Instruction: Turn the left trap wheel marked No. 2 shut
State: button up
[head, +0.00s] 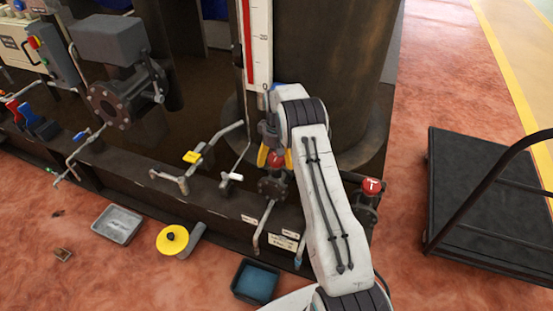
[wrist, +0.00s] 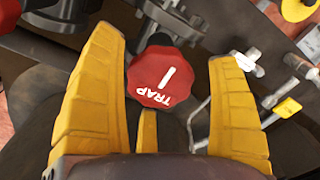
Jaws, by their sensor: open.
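The left trap wheel (head: 277,160) is a small red knob on a dark flanged valve at the front of the machine base. In the wrist view the red wheel (wrist: 160,76) shows white lettering "TRAP" and a white bar; I cannot read a number on it. In the head view my gripper (head: 274,157) is over the left wheel and partly hidden by my arm. A second red trap wheel (head: 372,186) stands to the right.
A vertical gauge (head: 258,45) rises behind. A grey tray (head: 117,224), yellow disc (head: 172,240) and blue bin (head: 255,282) are on the floor. A cart (head: 475,190) stands right.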

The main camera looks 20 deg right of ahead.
notch_tip(320, 180, up, 12)
dwell(0.6)
dwell(0.4)
